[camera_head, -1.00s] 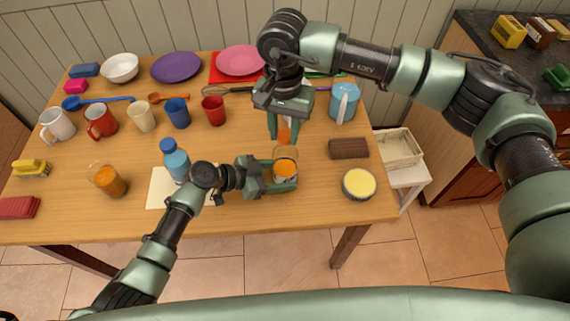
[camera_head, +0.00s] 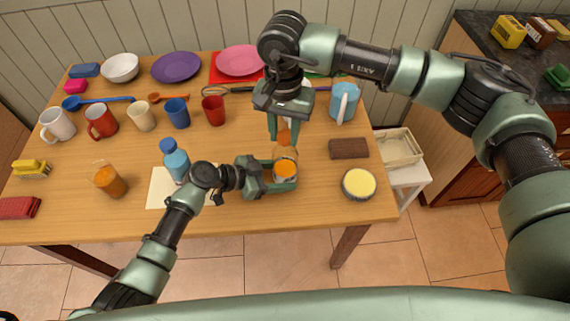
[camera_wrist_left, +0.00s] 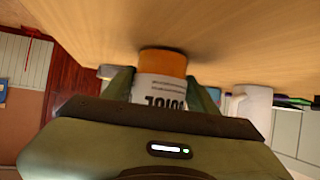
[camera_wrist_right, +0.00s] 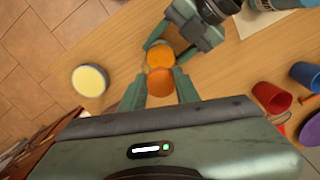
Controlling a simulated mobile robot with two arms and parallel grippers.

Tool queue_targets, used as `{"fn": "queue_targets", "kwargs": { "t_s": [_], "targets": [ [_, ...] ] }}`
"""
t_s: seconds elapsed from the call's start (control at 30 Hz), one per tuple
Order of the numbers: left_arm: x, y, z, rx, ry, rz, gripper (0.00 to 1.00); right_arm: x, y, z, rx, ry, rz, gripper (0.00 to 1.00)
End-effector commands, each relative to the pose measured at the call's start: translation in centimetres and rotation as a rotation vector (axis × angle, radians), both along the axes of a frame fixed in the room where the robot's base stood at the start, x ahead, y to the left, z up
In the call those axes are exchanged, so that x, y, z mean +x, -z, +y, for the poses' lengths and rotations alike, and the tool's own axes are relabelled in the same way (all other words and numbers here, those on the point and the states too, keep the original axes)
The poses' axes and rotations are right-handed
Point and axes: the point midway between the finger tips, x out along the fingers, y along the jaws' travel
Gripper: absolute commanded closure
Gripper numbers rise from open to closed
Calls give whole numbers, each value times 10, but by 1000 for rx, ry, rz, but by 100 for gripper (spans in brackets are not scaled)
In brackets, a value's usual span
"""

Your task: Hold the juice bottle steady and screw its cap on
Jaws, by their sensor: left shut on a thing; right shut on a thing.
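The juice bottle (camera_head: 285,170), with orange contents, stands upright near the front right of the table. My left gripper (camera_head: 284,175) is shut around it from the left. The left wrist view shows the bottle's white label (camera_wrist_left: 160,90) between the fingers. My right gripper (camera_head: 283,132) points down from above and is shut on the orange cap (camera_head: 284,138). In the right wrist view the cap (camera_wrist_right: 160,82) sits between the fingertips, close to the bottle (camera_wrist_right: 159,55). I cannot tell whether cap and bottle neck touch.
A glass of orange drink (camera_head: 110,181) and a blue bottle (camera_head: 175,160) stand to the left. A brown block (camera_head: 348,148) and a yellow-topped round tub (camera_head: 359,184) are on the right. Mugs, cups and plates line the back.

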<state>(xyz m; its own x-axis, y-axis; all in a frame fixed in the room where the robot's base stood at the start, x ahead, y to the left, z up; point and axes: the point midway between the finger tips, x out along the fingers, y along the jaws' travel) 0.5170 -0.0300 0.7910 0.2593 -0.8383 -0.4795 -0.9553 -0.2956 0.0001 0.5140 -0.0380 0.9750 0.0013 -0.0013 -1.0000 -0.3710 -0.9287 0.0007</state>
Motion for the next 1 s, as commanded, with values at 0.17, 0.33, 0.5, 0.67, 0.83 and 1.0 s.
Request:
{"fn": "queue_targets", "kwargs": {
  "t_s": [0.17,0.33,0.5,0.67,0.83,1.0],
  "targets": [
    [0,0,0,0,0,0,64,0,0,0,0,0,0,100],
    [0,0,0,0,0,0,64,0,3,0,0,0,0,100],
    [0,0,0,0,0,0,64,0,3,0,0,0,0,100],
    [0,0,0,0,0,0,64,0,3,0,0,0,0,100],
    [0,0,0,0,0,0,64,0,3,0,0,0,0,100],
    [0,0,0,0,0,0,64,0,5,0,0,0,0,100]
  ]
}}
